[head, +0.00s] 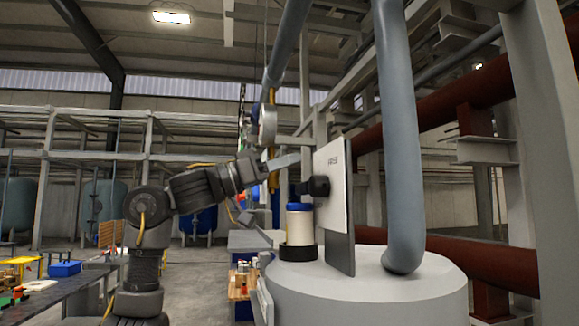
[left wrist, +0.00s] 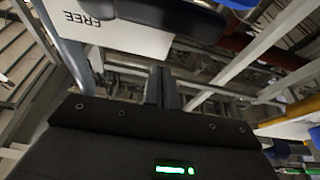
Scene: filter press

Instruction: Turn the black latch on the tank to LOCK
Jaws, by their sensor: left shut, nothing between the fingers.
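The black latch (head: 318,187) sticks out from the face of an upright white panel (head: 333,215) on top of the pale tank (head: 345,290). Small lettering is near the panel's top; in the left wrist view the panel (left wrist: 120,38) reads FREE, upside down. My left gripper (head: 296,158) is shut and empty, just left of the panel and slightly above the latch, apart from it. In the left wrist view the shut fingers (left wrist: 161,86) point up, and the dark latch (left wrist: 170,12) crosses the top edge, partly cut off. My right gripper is not in view.
A white canister (head: 299,227) with a blue cap stands on the tank below the latch. A thick grey pipe (head: 398,130) rises from the tank to the right of the panel. A workbench (head: 60,287) with a blue box (head: 64,268) is at the far left.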

